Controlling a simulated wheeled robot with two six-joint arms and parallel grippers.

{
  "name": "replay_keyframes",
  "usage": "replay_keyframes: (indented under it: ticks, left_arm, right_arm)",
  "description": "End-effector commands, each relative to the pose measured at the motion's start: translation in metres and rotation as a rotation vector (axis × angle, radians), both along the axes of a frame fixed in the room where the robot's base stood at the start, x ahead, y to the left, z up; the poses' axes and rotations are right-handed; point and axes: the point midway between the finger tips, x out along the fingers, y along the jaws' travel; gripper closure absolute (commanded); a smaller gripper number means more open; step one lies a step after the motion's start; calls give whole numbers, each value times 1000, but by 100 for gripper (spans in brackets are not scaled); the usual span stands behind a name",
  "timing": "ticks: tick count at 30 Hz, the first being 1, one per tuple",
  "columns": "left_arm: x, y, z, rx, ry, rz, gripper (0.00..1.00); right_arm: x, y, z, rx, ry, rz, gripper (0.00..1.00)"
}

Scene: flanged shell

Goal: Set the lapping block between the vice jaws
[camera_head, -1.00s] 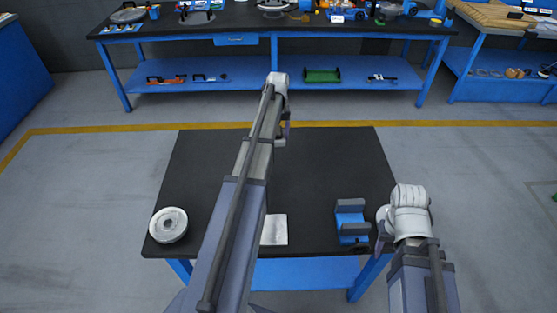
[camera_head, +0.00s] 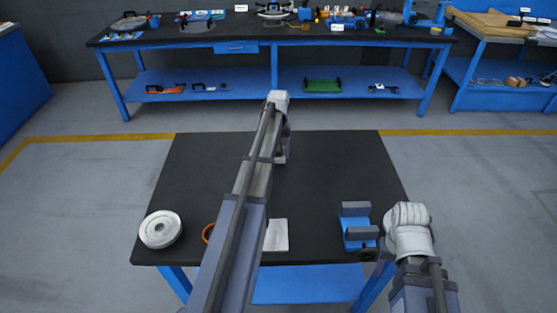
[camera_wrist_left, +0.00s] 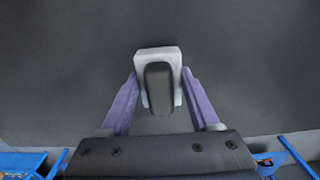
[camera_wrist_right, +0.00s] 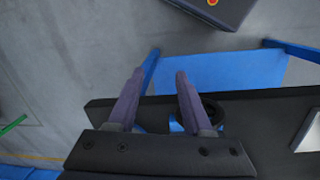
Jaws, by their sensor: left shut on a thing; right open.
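The lapping block, a pale grey block with a dark rounded handle (camera_wrist_left: 159,92), is between the fingers of my left gripper (camera_wrist_left: 160,78), which is shut on it. In the head view my left arm reaches over the table's middle, and the block is mostly hidden by the wrist. The vice (camera_head: 357,226), blue with two grey jaws and an empty gap between them, stands at the table's front right. My right gripper (camera_wrist_right: 160,73) is open and empty; its wrist is just right of the vice in the head view.
On the black table (camera_head: 335,170), a pale ribbed disc (camera_head: 161,229) lies front left, an orange ring (camera_head: 208,233) is partly behind my left arm, and a pale square plate (camera_head: 277,235) lies front centre. The table's back right is clear. A blue workbench (camera_head: 235,47) stands beyond.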

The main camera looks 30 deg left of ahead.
Motion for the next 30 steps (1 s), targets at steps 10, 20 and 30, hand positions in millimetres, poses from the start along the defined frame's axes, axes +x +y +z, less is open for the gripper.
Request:
replay_keyframes:
  ticks: [10,20,30]
  left_arm:
    - [0,0,-23,0,0,0,98]
    - [0,0,-26,0,0,0,30]
    - [0,0,-26,0,0,0,8]
  right_arm:
    - [0,0,-23,0,0,0,50]
    - [0,0,-26,0,0,0,50]
    - [0,0,-26,0,0,0,50]
